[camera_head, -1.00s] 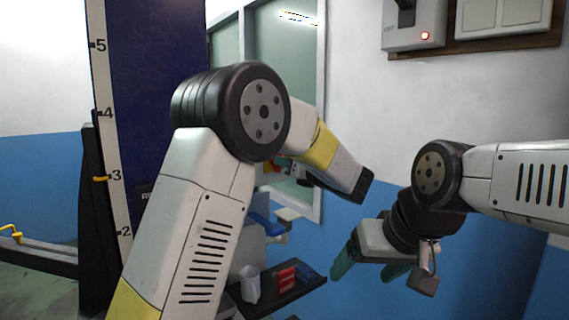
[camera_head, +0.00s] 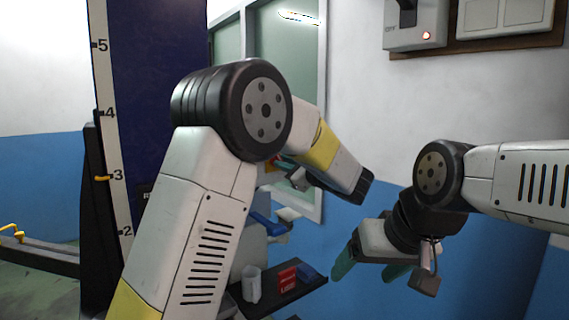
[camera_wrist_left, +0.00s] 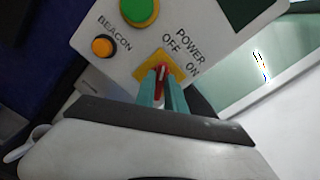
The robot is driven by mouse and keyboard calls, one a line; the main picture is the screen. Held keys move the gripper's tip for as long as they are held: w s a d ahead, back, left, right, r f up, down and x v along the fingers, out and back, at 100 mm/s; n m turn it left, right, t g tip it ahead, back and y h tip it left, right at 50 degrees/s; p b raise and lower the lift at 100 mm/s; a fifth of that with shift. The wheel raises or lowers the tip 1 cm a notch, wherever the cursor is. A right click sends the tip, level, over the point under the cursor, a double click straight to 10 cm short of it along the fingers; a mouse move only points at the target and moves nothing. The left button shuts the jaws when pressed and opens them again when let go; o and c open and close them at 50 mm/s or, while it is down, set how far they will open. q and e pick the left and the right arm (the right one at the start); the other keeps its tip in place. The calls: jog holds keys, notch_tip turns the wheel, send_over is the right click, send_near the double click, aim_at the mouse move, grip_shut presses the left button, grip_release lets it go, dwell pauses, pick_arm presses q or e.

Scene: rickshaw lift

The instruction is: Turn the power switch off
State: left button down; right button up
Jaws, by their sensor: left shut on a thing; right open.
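The power switch (camera_wrist_left: 162,71) shows in the left wrist view as a red lever on a yellow plate, beside the printed words POWER, OFF and ON. My left gripper (camera_wrist_left: 161,86) has its teal fingers on either side of the red lever and is shut on it. The fingers hide part of the lever, so I cannot tell its exact setting. In the head view the left gripper (camera_head: 286,168) is mostly hidden behind my left forearm. My right gripper (camera_head: 372,268) is open and empty, its teal fingers spread in front of the blue wall.
An orange BEACON button (camera_wrist_left: 103,47) and a green button (camera_wrist_left: 139,9) sit on the same panel. A dark shelf (camera_head: 300,297) holds a white cup (camera_head: 251,284) and a red box (camera_head: 287,279). A grey wall box (camera_head: 415,35) with a red light hangs at the upper right.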

pick_arm(q)
jog(key=shift+f+n, duration=0.2)
jog(key=shift+n, duration=0.3)
jog(key=c, duration=1.4)
grip_release()
jog(key=shift+r, duration=0.1)
jog(key=shift+s+d, duration=0.1)
jog(key=v, duration=0.7)
jog(key=shift+s, duration=0.25)
jog(key=shift+d, duration=0.2)
